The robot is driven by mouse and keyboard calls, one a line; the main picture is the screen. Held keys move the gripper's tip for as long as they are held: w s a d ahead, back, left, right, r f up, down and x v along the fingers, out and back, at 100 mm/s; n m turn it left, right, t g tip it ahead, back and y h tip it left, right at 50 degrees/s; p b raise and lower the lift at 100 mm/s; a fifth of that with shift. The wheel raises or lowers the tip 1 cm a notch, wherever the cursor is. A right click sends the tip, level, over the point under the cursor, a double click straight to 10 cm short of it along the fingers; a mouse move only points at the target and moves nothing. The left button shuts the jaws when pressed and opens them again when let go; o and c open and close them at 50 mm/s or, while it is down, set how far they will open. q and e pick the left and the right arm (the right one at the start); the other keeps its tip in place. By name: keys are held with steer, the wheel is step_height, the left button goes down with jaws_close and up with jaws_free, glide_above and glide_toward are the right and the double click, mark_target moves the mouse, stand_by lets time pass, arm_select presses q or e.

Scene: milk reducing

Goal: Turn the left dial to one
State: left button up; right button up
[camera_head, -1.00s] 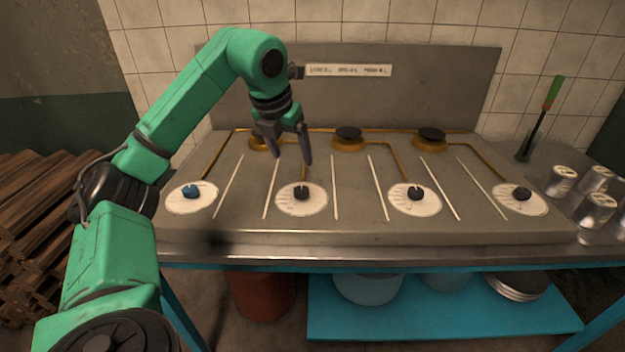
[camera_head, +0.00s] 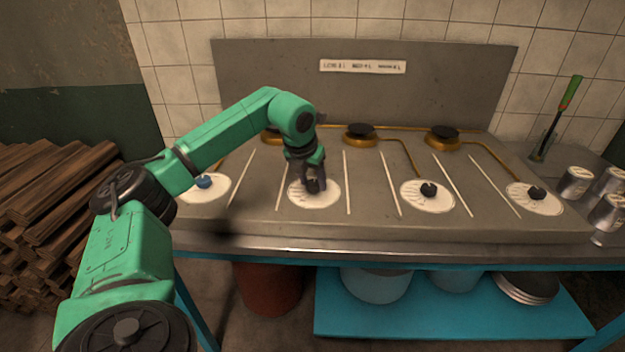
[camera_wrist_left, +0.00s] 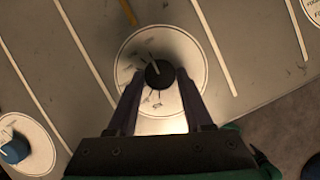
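A row of white round dials with knobs lies along the stove front. The leftmost has a blue knob (camera_head: 204,182), which also shows at the lower left of the wrist view (camera_wrist_left: 14,150). The second dial (camera_head: 318,200) has a black knob (camera_wrist_left: 159,73) with a pale pointer line pointing up and slightly left in the wrist view. My left gripper (camera_head: 316,183) is down over this second dial. In the wrist view its two fingers (camera_wrist_left: 160,78) are apart, one on each side of the black knob, with small gaps showing. My right gripper is not in view.
Two more black-knobbed dials (camera_head: 428,196) (camera_head: 534,198) lie to the right. Brass burners (camera_head: 361,137) stand behind, with pipes along the stove top. Metal cans (camera_head: 576,182) and a green-handled tool (camera_head: 558,115) are at the right. Stacked wood (camera_head: 50,210) is at the left.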

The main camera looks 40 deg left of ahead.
arm_select(q)
jaws_close()
steer(key=shift+r+n+p, duration=0.2)
steer(key=shift+n+p, duration=0.1)
steer(key=shift+p, duration=0.15)
steer(key=shift+d+r+n+g+y+p, duration=0.15)
steer(key=shift+n+y+p, duration=0.1)
steer(key=shift+n+p, duration=0.3)
steer(key=shift+d+f+n+g+y+p, duration=0.15)
steer(key=shift+n+y+p, duration=0.1)
steer(key=shift+n+p, duration=0.25)
steer(key=shift+w+a+n, duration=0.1)
steer(key=shift+n, duration=0.55)
steer(key=shift+f+n+y, duration=0.1)
steer(key=shift+n+y, duration=0.3)
steer(key=shift+n, duration=0.1)
steer(key=o, duration=0.9)
jaws_free()
steer(key=shift+o, duration=0.2)
